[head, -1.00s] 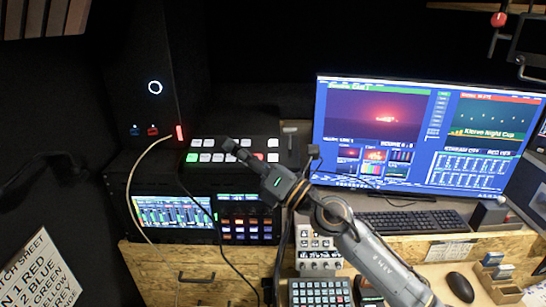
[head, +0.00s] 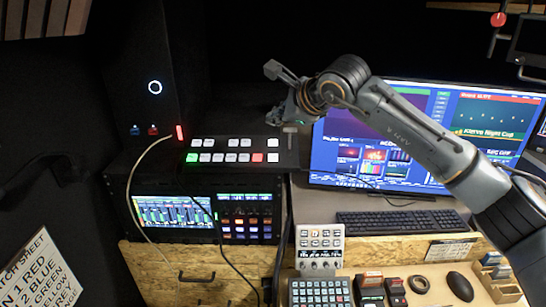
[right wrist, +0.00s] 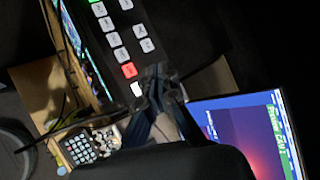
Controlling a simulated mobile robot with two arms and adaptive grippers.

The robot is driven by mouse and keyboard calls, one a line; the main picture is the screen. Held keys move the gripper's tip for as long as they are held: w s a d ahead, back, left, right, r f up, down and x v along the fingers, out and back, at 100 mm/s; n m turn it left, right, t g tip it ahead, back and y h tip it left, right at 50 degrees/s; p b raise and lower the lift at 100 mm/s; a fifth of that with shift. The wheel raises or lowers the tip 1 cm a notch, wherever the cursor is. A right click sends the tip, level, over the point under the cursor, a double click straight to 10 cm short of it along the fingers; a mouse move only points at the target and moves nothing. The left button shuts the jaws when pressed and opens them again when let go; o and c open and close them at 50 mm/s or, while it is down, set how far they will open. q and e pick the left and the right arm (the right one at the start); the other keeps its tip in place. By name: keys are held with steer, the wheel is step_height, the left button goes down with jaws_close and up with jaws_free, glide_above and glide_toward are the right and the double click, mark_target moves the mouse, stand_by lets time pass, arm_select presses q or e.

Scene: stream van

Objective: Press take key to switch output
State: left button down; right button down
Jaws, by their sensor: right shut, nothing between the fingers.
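The switcher panel (head: 283,160) is a black slab with rows of pale keys on top of the rack. Its front row has a green-lit key (head: 192,157) at the left and a red-lit key (head: 257,157) near the right, with a white key (head: 272,157) beside it. The key labels are too small to read. My right gripper (head: 281,116) is shut and empty above the panel's right part. In the right wrist view its fingertips (right wrist: 160,78) appear beside the red key (right wrist: 129,70) and white key (right wrist: 137,89); contact cannot be told. My left gripper is out of view.
A large monitor (head: 340,140) stands to the right, partly hidden by my right arm. Below are a keyboard (head: 385,224), a knob panel (head: 320,243) and a keypad (head: 318,292). A lit rack unit (head: 170,211) sits under the switcher. A cable (head: 137,200) hangs at its left.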

steer(key=shift+f, duration=0.2)
steer(key=b, duration=0.4)
glide_toward(269, 154)
steer(key=w+a, duration=0.1)
steer(key=w, duration=0.1)
steer(key=w+a+f, duration=0.1)
steer(key=w+a, duration=0.1)
steer(key=shift+f, duration=0.2)
steer(key=shift+w+a+f, duration=0.1)
steer(key=shift+w+f, duration=0.1)
steer(key=shift+f, duration=0.1)
stand_by(0.7)
steer(key=shift+w+f+b, duration=0.1)
steer(key=shift+f+b, duration=0.25)
steer(key=shift+b, duration=0.15)
steer(key=shift+f+b, duration=0.45)
steer(key=shift+b, duration=0.05)
stand_by(0.5)
steer(key=shift+r, duration=0.85)
